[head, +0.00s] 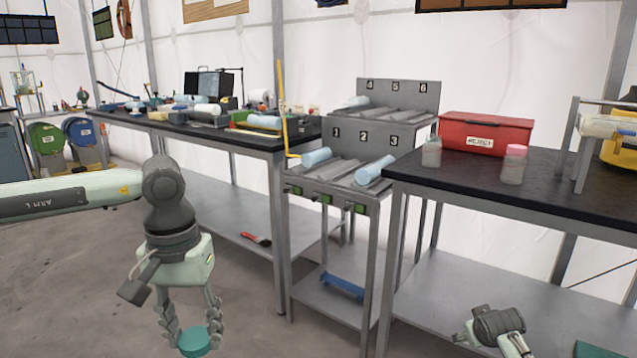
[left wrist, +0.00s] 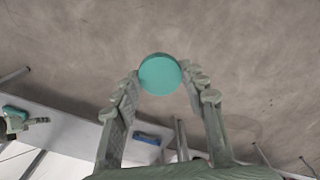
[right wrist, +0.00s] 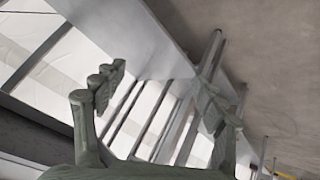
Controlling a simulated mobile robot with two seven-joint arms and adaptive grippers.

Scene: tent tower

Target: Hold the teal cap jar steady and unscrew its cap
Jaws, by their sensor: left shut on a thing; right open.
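My left gripper (head: 188,335) is shut on a round teal cap (head: 197,342), low over the floor in front of the benches. The teal cap shows between the fingertips in the left wrist view (left wrist: 160,74). No jar body can be made out with it. A clear greyish jar (head: 431,154) without a coloured cap stands upright on the right bench (head: 470,183), near its left edge. My right gripper (right wrist: 155,110) is open and empty. My right arm shows at the lower right of the head view, below the benchtop, apart from the cap.
A pink-capped jar (head: 514,166) and a red box (head: 486,134) stand on the right bench. A grey numbered rack (head: 345,185) with blue cylinders is between the benches. The left bench (head: 240,134) is crowded with items. The floor (head: 80,270) at left is clear.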

